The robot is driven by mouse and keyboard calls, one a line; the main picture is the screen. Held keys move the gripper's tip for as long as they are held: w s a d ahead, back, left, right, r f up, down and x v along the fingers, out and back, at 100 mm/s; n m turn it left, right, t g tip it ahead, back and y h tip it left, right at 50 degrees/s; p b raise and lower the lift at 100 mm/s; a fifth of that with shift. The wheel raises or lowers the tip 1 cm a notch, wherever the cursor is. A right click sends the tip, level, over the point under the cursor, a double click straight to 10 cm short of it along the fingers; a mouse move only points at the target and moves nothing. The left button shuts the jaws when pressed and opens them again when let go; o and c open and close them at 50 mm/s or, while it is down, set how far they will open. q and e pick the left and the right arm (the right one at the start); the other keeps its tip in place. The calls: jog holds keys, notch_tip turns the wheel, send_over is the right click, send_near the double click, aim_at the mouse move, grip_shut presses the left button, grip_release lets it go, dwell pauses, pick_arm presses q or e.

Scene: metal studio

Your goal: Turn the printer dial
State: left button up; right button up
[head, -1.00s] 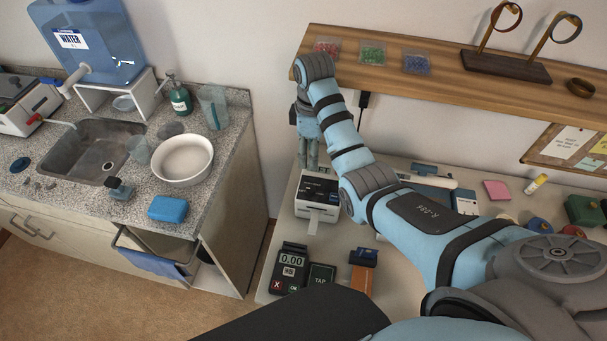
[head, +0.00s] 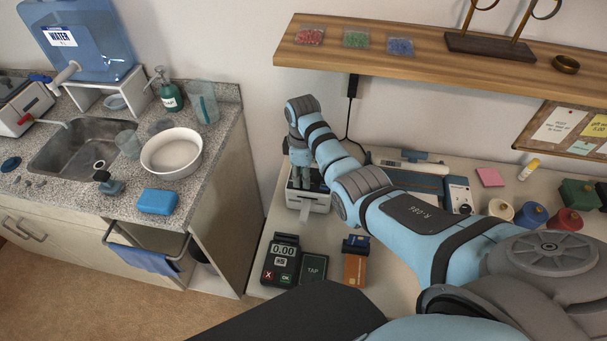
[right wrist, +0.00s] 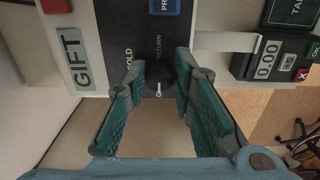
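The white printer (head: 311,203) stands at the left end of the bench, with paper coming out of its front. Whether a finger touches the dial cannot be told. In the head view the right gripper (head: 302,176) points down over the printer and hides its top. My left gripper is out of view.
A card terminal (head: 281,262) and a "TAP" pad (head: 313,268) stand in front of the printer. The wooden shelf (head: 430,62) overhangs behind my right arm. A sink counter (head: 225,135) lies left, across a gap.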

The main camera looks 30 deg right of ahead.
jog(key=shift+f, duration=0.1)
grip_shut()
jog(key=shift+a, duration=0.1)
